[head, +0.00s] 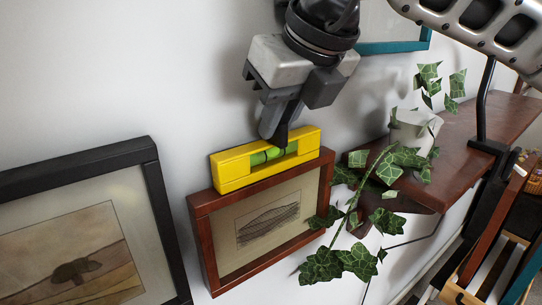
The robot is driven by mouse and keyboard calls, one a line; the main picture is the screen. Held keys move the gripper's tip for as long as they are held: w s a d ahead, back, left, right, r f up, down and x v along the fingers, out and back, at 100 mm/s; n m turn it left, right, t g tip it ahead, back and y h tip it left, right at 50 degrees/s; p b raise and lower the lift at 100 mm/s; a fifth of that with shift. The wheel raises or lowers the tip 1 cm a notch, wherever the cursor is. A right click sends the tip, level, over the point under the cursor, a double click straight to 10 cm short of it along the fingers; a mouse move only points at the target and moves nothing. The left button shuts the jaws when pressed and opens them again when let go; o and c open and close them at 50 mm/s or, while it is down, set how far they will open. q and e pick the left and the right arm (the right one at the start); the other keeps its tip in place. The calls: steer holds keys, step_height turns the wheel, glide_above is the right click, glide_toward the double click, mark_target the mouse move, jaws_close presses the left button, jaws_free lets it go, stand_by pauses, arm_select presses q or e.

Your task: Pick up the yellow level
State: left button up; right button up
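The yellow level (232,169), with a green vial in its window, sits along the top edge of a small red-brown picture frame (203,230) on the wall. My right gripper (275,138) reaches down from above with its fingertips at the middle of the level's top edge. One dark fingertip overlaps the level beside the vial. The fingertips are close together, and I cannot tell whether they press on the level. My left gripper is not in view.
A black-framed picture (160,205) hangs at the left, and a teal-framed one (395,46) is behind my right wrist. A dark red shelf (475,145) at the right holds a white pot (412,133) with trailing ivy (322,265) and a black stand (486,105). The ivy hangs beside the small frame.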

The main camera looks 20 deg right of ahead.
steer(key=shift+r, duration=0.1)
jaws_close()
